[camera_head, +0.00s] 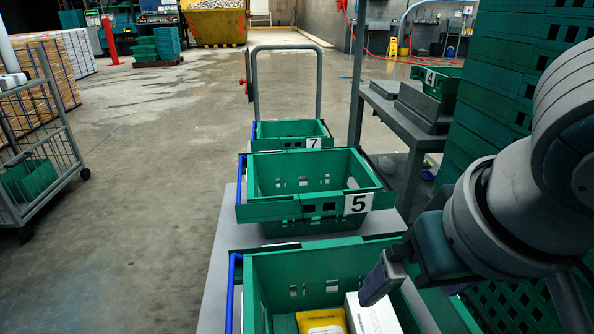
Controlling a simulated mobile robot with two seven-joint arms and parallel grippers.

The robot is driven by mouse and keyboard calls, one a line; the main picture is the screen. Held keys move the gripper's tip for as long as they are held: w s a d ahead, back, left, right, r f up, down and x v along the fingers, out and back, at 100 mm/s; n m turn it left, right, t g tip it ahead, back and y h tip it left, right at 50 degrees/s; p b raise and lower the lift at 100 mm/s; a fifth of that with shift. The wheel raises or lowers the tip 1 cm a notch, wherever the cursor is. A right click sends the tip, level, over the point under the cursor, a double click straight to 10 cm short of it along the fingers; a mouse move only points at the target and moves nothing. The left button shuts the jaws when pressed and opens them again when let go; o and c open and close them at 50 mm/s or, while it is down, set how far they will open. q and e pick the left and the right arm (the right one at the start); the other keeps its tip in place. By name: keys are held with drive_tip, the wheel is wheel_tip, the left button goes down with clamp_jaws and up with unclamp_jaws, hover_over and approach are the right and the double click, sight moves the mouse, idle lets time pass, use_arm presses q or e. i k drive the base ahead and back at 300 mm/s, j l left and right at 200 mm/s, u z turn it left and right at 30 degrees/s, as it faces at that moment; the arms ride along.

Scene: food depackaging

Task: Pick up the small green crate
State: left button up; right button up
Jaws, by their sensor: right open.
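Several green crates are in view, and I cannot tell which one the task calls small. A crate labelled 5 (280,209) sits in the middle of the trolley, empty inside as far as I see. A crate labelled 7 (278,143) is behind it, partly hidden. The nearest crate (257,300) holds a yellow pack (321,321) and a white box (372,318). A crate labelled 4 (449,91) stands on a grey shelf at the right. My right gripper (412,277) is open over the nearest crate's right side, holding nothing visible. My left gripper is out of view.
The grey trolley (217,290) has an upright handle (256,85) at its far end. Tall stacks of green crates (490,75) stand close on the right. A wire cage cart (60,130) is at the left. The concrete floor (150,230) between is clear.

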sight(295, 210)
drive_tip(key=i+j+z, duration=0.3)
drive_tip(key=i+j, duration=0.15)
drive_tip(key=i+j+z, duration=0.3)
drive_tip(key=i+j, duration=0.25)
